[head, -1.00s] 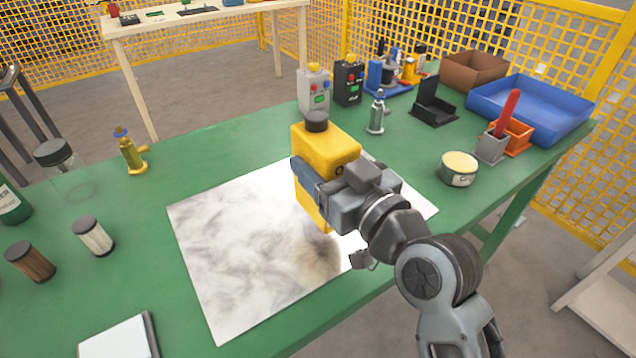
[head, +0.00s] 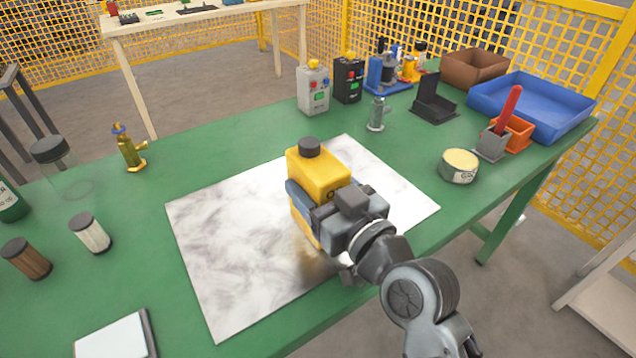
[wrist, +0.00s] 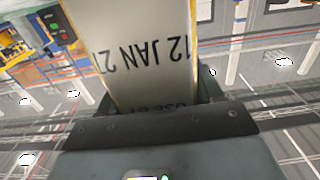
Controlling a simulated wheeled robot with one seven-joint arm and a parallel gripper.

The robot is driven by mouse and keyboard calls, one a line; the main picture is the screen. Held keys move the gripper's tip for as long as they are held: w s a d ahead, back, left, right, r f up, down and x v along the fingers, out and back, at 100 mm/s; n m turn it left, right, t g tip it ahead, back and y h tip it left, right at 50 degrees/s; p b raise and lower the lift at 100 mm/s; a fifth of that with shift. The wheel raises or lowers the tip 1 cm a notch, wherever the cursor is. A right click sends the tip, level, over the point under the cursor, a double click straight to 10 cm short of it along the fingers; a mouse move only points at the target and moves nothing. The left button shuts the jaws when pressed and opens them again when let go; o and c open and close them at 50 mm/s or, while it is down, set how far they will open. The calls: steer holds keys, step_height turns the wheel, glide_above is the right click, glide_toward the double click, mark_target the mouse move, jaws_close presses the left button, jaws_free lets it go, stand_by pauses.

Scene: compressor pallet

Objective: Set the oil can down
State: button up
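The oil can (head: 322,172) is a yellow box-shaped can with a dark round cap. In the head view it is upright over the white marbled sheet (head: 228,240) on the green table. My gripper (head: 318,205) is shut on its body from the right, one blue-grey finger showing along its left side. The can's lower end is partly hidden by my gripper, so I cannot tell whether it touches the sheet. In the wrist view a pale face of the can (wrist: 140,45) with upside-down date lettering fills the space in front of the gripper.
Grey (head: 313,90) and black (head: 348,80) control boxes stand behind the sheet. A round tin (head: 459,168), a grey holder (head: 492,146) and a blue tray (head: 530,108) are to the right. Brown (head: 28,260) and white (head: 91,234) cylinders stand left. The sheet's left part is clear.

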steer(key=o, duration=0.4)
steer(key=shift+r, duration=0.2)
steer(key=b+v, duration=0.2)
steer(key=v, duration=1)
steer(key=s+d+f+m+h, duration=0.5)
steer(key=s+d+f+h, duration=0.35)
steer(key=s, duration=0.45)
steer(key=shift+m+h, duration=0.75)
steer(key=shift+m, duration=0.15)
steer(key=s+d, duration=0.2)
steer(key=s, duration=0.3)
steer(key=s+d, duration=0.2)
steer(key=s, duration=0.4)
steer(key=s+d+r, duration=0.1)
steer(key=s+d, duration=0.1)
steer(key=s, duration=0.4)
steer(key=shift+s+d+r, duration=0.1)
steer(key=shift+d, duration=0.3)
